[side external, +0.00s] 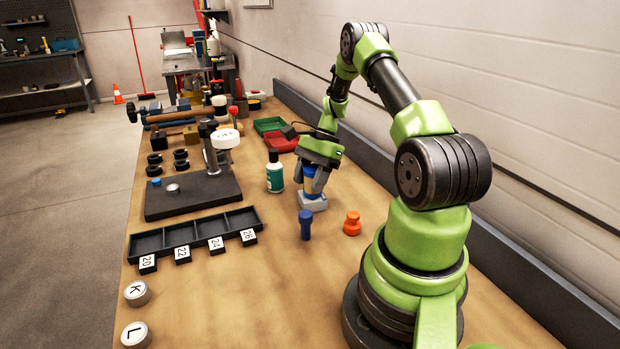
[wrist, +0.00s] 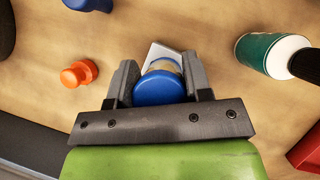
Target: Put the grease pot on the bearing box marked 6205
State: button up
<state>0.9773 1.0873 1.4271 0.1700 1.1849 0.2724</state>
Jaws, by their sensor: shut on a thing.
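My gripper (wrist: 160,85) points down and is shut on a pot with a blue lid (wrist: 158,89), which I take for the grease pot. A tan band of its side shows past the lid. The blue pot also shows between my fingers in the side view (side external: 311,171). A pale grey-white box (side external: 313,202) lies on the bench directly under it, and its corner shows beyond the pot in the wrist view (wrist: 163,49). I cannot read any marking on the box. I cannot tell whether the pot touches the box.
A green bottle (side external: 274,173) stands left of my gripper. A blue knobbed piece (side external: 306,226) and an orange one (side external: 352,224) stand in front. A black compartment tray (side external: 135,247), a dark press base (side external: 190,203) and red (side external: 279,142) and green bins (side external: 268,125) are around.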

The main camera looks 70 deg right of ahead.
jog(key=shift+f, duration=0.1)
jog(key=o, duration=1)
